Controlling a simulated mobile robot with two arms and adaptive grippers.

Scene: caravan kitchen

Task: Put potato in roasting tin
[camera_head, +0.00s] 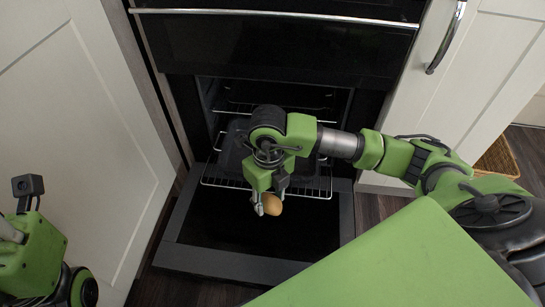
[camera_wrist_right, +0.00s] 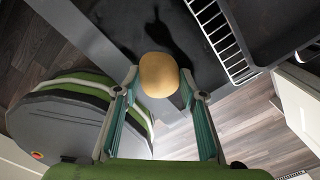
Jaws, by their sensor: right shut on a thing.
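The brown, oval potato (camera_head: 272,205) is held between the fingertips of my right gripper (camera_head: 266,200), above the lowered oven door. The right wrist view shows the potato (camera_wrist_right: 159,75) between the two fingers of the right gripper (camera_wrist_right: 158,88), which is shut on it. A dark roasting tin (camera_head: 232,158) sits on the pulled-out wire rack inside the oven opening, largely hidden behind my right gripper and arm. The potato is in front of the tin, outside it. My left arm shows at the lower left edge; its fingers are not clearly seen.
The oven door (camera_head: 200,259) is folded down. A wire rack (camera_head: 312,193) sticks out over its inner edge. White cupboard fronts stand at left (camera_head: 75,130) and right (camera_head: 450,85). A wicker basket (camera_head: 497,160) is on the floor at right.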

